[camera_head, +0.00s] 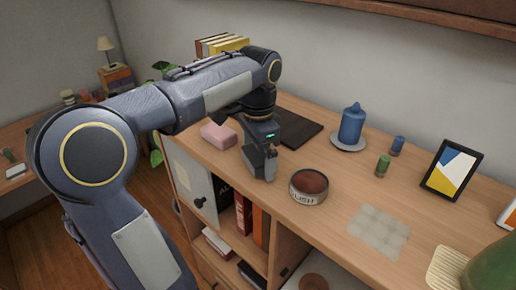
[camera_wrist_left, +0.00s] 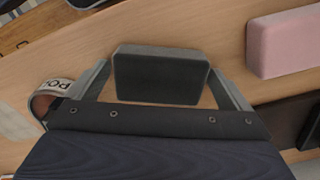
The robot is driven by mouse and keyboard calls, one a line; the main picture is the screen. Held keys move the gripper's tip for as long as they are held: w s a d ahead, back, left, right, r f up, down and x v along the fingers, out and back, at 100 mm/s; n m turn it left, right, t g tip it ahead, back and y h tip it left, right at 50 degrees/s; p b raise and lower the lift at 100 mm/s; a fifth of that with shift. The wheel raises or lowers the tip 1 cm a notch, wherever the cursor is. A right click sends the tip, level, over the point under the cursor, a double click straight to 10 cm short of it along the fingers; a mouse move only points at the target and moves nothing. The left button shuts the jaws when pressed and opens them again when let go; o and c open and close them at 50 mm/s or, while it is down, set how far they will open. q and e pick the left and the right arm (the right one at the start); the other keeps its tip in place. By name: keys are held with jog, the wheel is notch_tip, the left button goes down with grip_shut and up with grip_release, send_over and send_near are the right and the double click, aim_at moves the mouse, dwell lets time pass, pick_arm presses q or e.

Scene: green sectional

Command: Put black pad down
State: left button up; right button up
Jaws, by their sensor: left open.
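The black pad (camera_wrist_left: 160,77), a dark block with rounded edges, lies between the fingertips of my left gripper (camera_wrist_left: 160,72) in the left wrist view. The fingers are open, one at each side of it. I cannot tell whether they touch it. In the head view my left gripper (camera_head: 263,165) points down over the front part of the wooden cabinet top, between a pink block and a round tin. The pad is mostly hidden by the gripper there. My right gripper is not in view.
The pink block (camera_head: 218,135) is left of the gripper and the round tin (camera_head: 308,187) right of it. A dark flat panel (camera_head: 300,128) lies behind. A blue candle (camera_head: 352,122), small jars and a picture frame (camera_head: 451,171) stand farther right. Open shelves are below the front edge.

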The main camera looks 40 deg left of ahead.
aim_at(258, 154)
pick_arm(q)
notch_tip(258, 154, up, 12)
jog(key=p, duration=0.1)
jog(key=shift+r, duration=0.15)
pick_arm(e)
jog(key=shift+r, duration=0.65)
